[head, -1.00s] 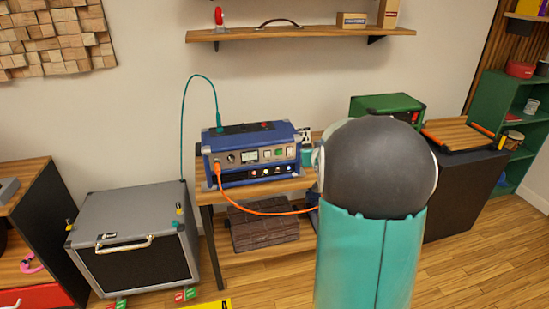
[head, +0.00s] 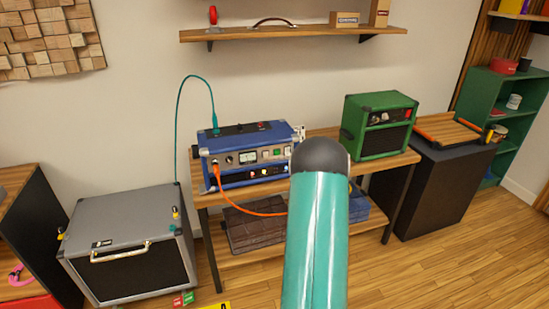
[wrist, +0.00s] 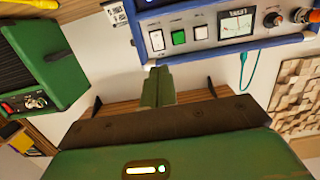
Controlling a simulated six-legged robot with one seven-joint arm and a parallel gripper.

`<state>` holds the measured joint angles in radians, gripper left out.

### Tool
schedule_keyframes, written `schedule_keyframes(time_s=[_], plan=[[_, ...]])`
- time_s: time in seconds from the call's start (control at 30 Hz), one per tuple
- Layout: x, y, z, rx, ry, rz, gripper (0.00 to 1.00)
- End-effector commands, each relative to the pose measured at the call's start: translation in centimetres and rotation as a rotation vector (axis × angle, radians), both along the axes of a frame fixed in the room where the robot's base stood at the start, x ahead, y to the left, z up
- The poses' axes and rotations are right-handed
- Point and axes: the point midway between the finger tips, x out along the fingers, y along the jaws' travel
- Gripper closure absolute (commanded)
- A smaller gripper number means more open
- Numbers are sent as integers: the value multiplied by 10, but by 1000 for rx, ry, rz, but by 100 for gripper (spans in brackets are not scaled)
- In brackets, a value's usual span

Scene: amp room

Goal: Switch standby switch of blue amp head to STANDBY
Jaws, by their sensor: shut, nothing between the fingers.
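The blue amp head (head: 235,143) stands on a wooden table in the head view. An orange cable is plugged into its front and a teal cable into its top. In the wrist view the amp (wrist: 146,60) is upside down, with a row of white, green and white switches (wrist: 178,37), a meter and a knob. The switch labels are too small to read, so I cannot tell which is standby or its position. My gripper (wrist: 159,74) is shut and empty, its fingertips appearing just below the switch row in the wrist view, with no clear contact. My arm hides it in the head view.
A green amp (head: 380,125) stands on the table's right end. A grey cabinet (head: 130,225) is on the floor at left. A dark cabinet (head: 440,190) stands at right. A wall shelf (head: 290,32) hangs above. The orange cable (head: 255,211) loops below the amp's front.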

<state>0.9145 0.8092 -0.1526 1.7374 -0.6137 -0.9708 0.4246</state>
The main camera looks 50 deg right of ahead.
Motion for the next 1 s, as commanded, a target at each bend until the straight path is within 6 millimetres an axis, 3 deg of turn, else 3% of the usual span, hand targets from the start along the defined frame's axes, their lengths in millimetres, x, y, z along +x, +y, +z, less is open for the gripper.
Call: schedule_keyframes(time_s=[0.2,0.57,0.67,1.0], plan=[[-15,-12,-10,-2,-16,-2,100],[-16,-16,-11,-2,-16,-6,100],[-8,-20,-12,-2,-15,-5,100],[47,-48,-19,-4,-16,-3,100]])
